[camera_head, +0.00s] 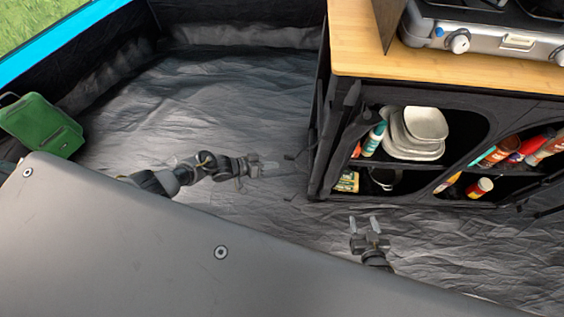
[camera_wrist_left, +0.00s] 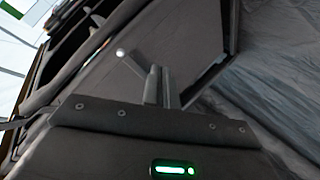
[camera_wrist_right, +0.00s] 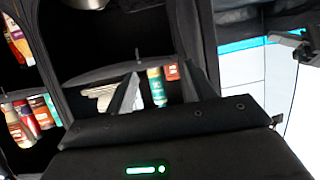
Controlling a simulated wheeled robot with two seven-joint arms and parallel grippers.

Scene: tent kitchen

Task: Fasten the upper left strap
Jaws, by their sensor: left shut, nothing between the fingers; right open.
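The black fabric cabinet (camera_head: 318,150) has open front compartments, and a dark rolled or folded flap (camera_head: 347,112) hangs along its left front edge. I cannot clearly pick out the upper left strap. My left gripper (camera_head: 272,166) is shut and empty, low beside the cabinet's left side and apart from it. In the left wrist view, its fingers (camera_wrist_left: 160,84) are together in front of dark fabric, and a thin dark strip with a pale round end (camera_wrist_left: 120,53) shows beside them. My right gripper (camera_head: 366,222) is open and empty in front of the cabinet; its fingers also show in the right wrist view (camera_wrist_right: 160,84).
The shelves hold stacked pale plates (camera_head: 425,125), a dark pot (camera_head: 384,180) and several bottles and cans. A camping stove (camera_head: 480,38) stands on the wooden top (camera_head: 365,50). A green case (camera_head: 40,122) stands far left. The wrinkled grey floor (camera_head: 200,95) is mostly clear.

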